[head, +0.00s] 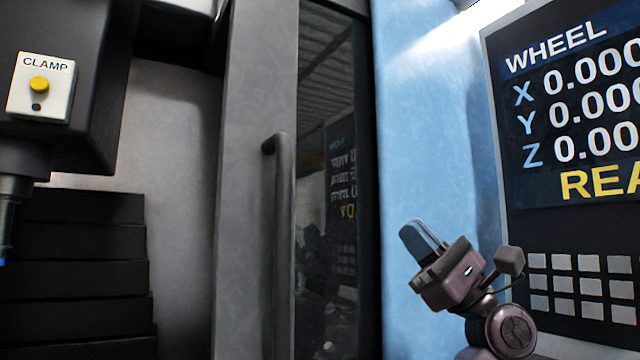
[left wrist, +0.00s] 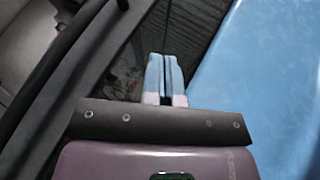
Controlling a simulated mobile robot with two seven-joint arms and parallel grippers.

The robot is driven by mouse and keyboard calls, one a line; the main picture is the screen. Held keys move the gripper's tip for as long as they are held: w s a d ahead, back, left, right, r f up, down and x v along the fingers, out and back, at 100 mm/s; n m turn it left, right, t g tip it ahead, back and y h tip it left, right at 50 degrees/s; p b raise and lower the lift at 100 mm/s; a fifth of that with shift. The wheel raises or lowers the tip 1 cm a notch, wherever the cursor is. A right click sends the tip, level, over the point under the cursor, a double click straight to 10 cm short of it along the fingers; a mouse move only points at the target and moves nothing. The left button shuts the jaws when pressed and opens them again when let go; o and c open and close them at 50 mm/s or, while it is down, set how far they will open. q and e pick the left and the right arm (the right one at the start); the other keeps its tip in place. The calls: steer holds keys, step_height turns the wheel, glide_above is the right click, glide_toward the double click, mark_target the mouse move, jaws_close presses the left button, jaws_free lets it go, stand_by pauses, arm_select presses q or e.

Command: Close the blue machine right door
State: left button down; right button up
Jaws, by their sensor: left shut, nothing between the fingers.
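The machine's right door (head: 245,200) is a grey sliding panel with a dark glass window (head: 330,180). To its left the machine's inside shows, so the door stands open. A dark vertical bar handle (head: 281,240) runs down the door's grey frame; in the left wrist view the handle (left wrist: 65,65) crosses the left side at a slant. My left gripper (head: 418,240) is shut and empty. It is in front of the blue body (head: 425,130), right of the handle and apart from it in the picture. My right gripper is not in view.
A control panel (head: 515,215) with a lit readout and several keys stands at the right, close to my left gripper. Inside the opening are a black head with a CLAMP button box (head: 42,100) and a dark stepped block (head: 80,275).

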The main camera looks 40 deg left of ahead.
arm_select(q)
steer(key=shift+s+r+n+t+h+b, duration=2.4)
steer(key=shift+r+n+t+h, duration=1.2)
steer(key=shift+r+h, duration=1.1)
steer(key=s+a, duration=0.5)
steer(key=a, duration=0.5)
steer(key=shift+s+a+r+y, duration=0.2)
steer(key=shift+s+r+y, duration=0.05)
steer(key=shift+s+y, duration=0.1)
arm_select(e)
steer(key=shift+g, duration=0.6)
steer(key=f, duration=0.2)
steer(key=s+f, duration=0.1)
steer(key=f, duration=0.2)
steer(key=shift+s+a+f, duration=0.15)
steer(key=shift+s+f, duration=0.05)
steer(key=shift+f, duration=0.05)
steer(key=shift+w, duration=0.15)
